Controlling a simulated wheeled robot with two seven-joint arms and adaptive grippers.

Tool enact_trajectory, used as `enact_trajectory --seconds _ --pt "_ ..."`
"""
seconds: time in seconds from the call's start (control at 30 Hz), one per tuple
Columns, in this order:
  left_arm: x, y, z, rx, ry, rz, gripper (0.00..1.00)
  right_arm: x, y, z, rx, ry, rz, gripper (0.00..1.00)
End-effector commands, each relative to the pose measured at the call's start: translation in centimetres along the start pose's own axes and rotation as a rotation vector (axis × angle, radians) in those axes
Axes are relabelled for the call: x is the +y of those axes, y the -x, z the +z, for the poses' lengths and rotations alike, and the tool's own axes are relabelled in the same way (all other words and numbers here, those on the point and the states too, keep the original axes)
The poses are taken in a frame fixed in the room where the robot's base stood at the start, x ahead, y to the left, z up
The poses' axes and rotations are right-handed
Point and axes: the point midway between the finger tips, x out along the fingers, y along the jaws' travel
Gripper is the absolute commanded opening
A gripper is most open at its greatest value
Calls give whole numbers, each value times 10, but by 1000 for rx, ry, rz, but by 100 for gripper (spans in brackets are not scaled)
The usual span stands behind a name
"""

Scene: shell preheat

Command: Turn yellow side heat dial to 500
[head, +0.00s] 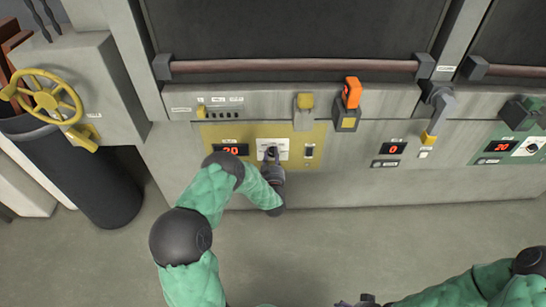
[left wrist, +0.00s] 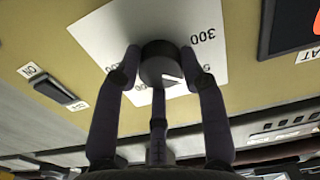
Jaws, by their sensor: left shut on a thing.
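The yellow side panel (head: 315,133) is on the front of the large grey machine. Its heat dial is a round black knob (left wrist: 160,64) with a white pointer mark, on a white plate (left wrist: 105,35) printed with 300 and other partly hidden numbers. In the left wrist view the pointer is towards the lower right, near a partly covered number. My left gripper (head: 271,158) is shut on the knob, its fingers around the sides. The red display (head: 231,150) left of the dial appears to read 20. My right gripper (head: 360,301) is partly cut off at the bottom edge; its jaws are unclear.
A black on/off switch (head: 309,151) is right of the dial. An orange-topped lever (head: 351,94) and a yellow-tipped lever (head: 434,120) stick out farther right. A yellow handwheel (head: 47,97) and a dark bin (head: 80,175) are at left. The floor in front is clear.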

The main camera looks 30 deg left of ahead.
Motion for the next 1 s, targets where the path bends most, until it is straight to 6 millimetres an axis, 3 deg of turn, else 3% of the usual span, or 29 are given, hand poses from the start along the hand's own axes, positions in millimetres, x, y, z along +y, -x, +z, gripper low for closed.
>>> enact_trajectory --seconds 0.2,0.23,0.3,0.73,0.87,1.0 --pt "0 2 5 -12 1 0 9 0 0 0 0 0 0 77" --pt "0 2 5 -13 1 0 44 0 0 0 0 0 0 77" --pt "0 2 5 -13 0 0 64 0 0 0 0 0 0 77" --pt "0 6 3 -6 0 1 65 0 0 0 0 0 0 77" --pt "0 21 2 -7 0 1 65 0 0 0 0 0 0 77" --pt "0 49 3 -10 0 1 65 0 0 0 0 0 0 77"
